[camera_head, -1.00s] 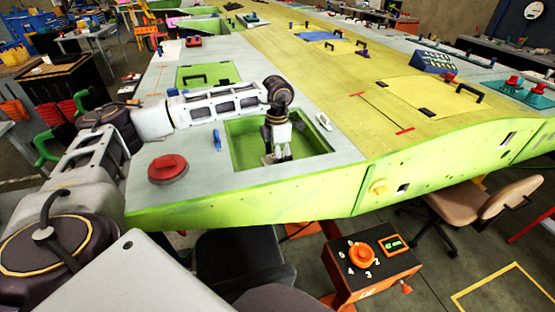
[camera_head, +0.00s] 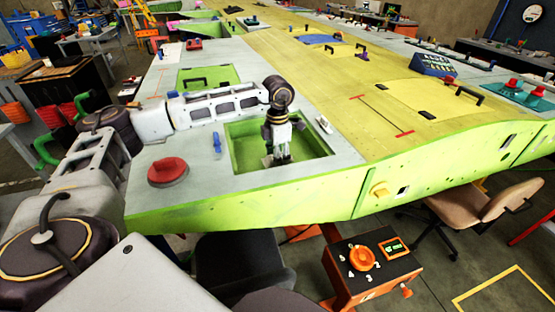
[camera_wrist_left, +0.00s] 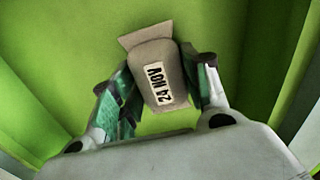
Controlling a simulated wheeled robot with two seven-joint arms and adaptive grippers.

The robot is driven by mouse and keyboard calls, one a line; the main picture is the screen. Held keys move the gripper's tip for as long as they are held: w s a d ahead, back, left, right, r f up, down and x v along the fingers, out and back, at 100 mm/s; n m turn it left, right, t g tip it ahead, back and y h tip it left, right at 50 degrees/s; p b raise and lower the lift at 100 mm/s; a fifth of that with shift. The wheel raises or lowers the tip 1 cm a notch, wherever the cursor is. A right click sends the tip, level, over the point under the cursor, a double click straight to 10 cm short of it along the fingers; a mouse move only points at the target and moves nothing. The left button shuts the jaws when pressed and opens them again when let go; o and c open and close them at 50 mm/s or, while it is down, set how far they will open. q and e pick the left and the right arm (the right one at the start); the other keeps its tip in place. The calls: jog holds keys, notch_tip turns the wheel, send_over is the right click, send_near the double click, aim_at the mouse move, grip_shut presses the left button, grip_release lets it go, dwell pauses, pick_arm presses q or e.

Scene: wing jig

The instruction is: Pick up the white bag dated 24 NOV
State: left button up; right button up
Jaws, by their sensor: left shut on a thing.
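The white bag (camera_wrist_left: 158,72) shows greyish in the left wrist view, with a label reading 24 NOV that appears turned in the picture. It sits between the two fingers of my left gripper (camera_wrist_left: 160,92), which is shut on it. In the head view my left gripper (camera_head: 278,158) points down inside the open green bay in the wing. The bag is mostly hidden by the gripper there. Green bay floor shows around the bag in the wrist view; I cannot tell whether the bag touches it. My right gripper is not in view.
The green bay (camera_head: 245,150) has raised walls close around my gripper. On the wing near it are a red round knob (camera_head: 168,170), a blue item (camera_head: 217,143) and a small white item (camera_head: 324,124). An orange-topped control box (camera_head: 368,262) stands below the wing's front edge.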

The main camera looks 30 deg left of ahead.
pick_arm(q)
notch_tip(320, 180, up, 9)
jog(key=shift+r, duration=0.1)
dwell(0.4)
jog(key=shift+r, duration=0.15)
dwell(0.4)
